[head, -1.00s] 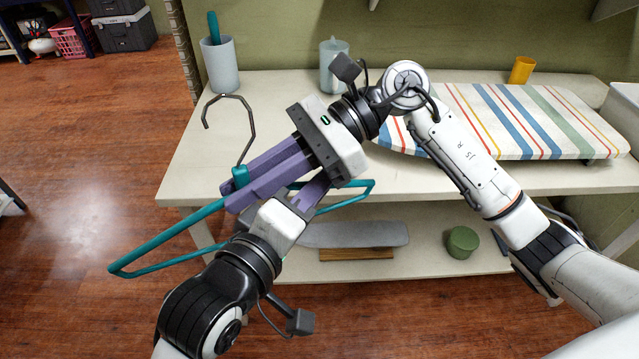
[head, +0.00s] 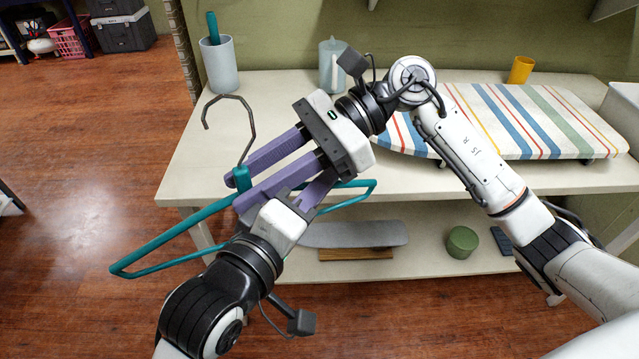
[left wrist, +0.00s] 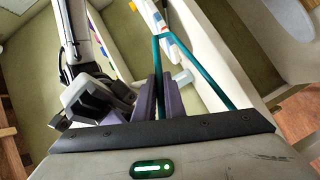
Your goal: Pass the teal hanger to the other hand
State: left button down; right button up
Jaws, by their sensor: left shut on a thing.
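The teal hanger (head: 180,230) has a dark metal hook (head: 251,120) that points up and left. It is held in the air in front of the table. My left gripper (head: 322,182) is shut on the hanger's right part; its fingertips are partly hidden behind the right gripper. In the left wrist view its purple fingers (left wrist: 160,98) are close together, with teal bars (left wrist: 200,72) beside and between them. My right gripper (head: 237,192) comes in from the upper right. Its fingers are spread apart, with the hanger's neck between their tips; I cannot tell if they touch it.
A table (head: 185,165) stands behind, with a grey cup (head: 220,68), a pale pitcher (head: 330,65), a striped ironing board (head: 520,120) and a yellow cup (head: 521,70). The lower shelf holds a green pot (head: 462,242) and a grey board (head: 355,234).

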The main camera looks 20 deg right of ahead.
jog(key=v, duration=1)
jog(key=shift+d+r, duration=0.1)
jog(key=shift+d, duration=0.15)
jog(key=w+d+f+m+t+h, duration=0.15)
jog(key=d+f+m+t, duration=0.35)
jog(key=m, duration=0.7)
jog(key=w+d+f+m+t+h, duration=0.1)
jog(key=w+f+m+t, duration=0.25)
jog(key=m+t, duration=0.6)
jog(key=w+d+f+m+t+h, duration=0.1)
jog(key=d+f+m+t, duration=0.3)
jog(key=m, duration=0.9)
jog(key=s+a+f+m+g+h, duration=0.1)
jog(key=s+f+m+h, duration=0.5)
jog(key=f, duration=0.5)
jog(key=s+a+f+m+g+h, duration=0.15)
jog(key=s+f+m, duration=0.25)
jog(key=f+m, duration=0.5)
jog(key=s+a+f+m+g, duration=0.3)
jog(key=s+a+f+g, duration=0.3)
jog(key=s+f, duration=0.4)
jog(key=shift+s, duration=0.3)
